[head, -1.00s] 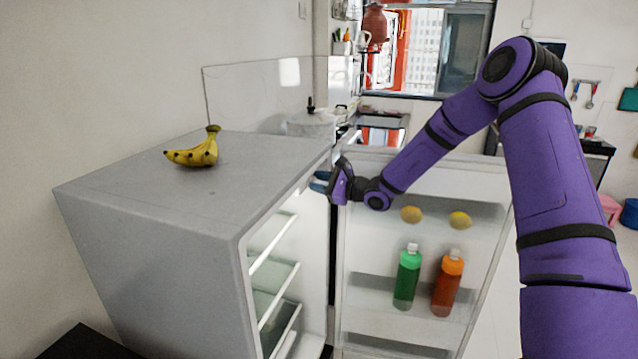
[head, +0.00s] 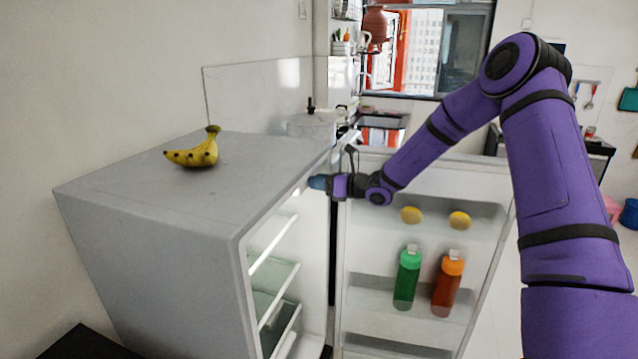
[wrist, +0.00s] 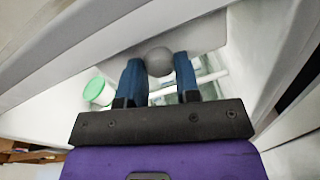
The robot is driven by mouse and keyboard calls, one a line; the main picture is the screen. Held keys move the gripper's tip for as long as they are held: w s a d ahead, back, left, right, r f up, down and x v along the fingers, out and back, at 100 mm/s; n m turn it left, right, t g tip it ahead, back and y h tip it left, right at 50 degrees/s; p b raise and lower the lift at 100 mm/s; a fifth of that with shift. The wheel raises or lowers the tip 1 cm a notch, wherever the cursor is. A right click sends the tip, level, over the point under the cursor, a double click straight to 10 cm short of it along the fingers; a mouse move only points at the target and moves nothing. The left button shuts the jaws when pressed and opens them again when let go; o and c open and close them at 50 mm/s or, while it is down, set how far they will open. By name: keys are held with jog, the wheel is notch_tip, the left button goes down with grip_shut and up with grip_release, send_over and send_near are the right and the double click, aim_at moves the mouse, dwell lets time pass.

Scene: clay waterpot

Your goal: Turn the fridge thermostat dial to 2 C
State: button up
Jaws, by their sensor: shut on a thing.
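The grey fridge (head: 190,205) stands with its door (head: 365,235) open to the right. My gripper (head: 317,182) reaches past the door into the upper front of the fridge. In the wrist view its blue fingers (wrist: 158,64) are shut on a round grey dial (wrist: 159,55), one finger on each side. The dial sits on the pale inner wall. I cannot see any numbers or pointer mark on it, so its setting cannot be told.
A bunch of bananas (head: 195,152) lies on the fridge top. The door shelves hold two yellow fruits (head: 411,215), a green bottle (head: 407,277) and an orange bottle (head: 448,285). Inside are shelves (head: 272,238) and a round green-and-white thing (wrist: 95,90).

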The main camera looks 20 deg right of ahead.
jog(key=shift+m, duration=1.1)
jog(key=o, duration=0.6)
jog(key=shift+o, duration=0.2)
jog(key=shift+d, duration=0.1)
jog(key=v, duration=1)
jog(key=shift+s+d, duration=0.15)
jog(key=shift+d, duration=0.15)
jog(key=shift+r, duration=0.1)
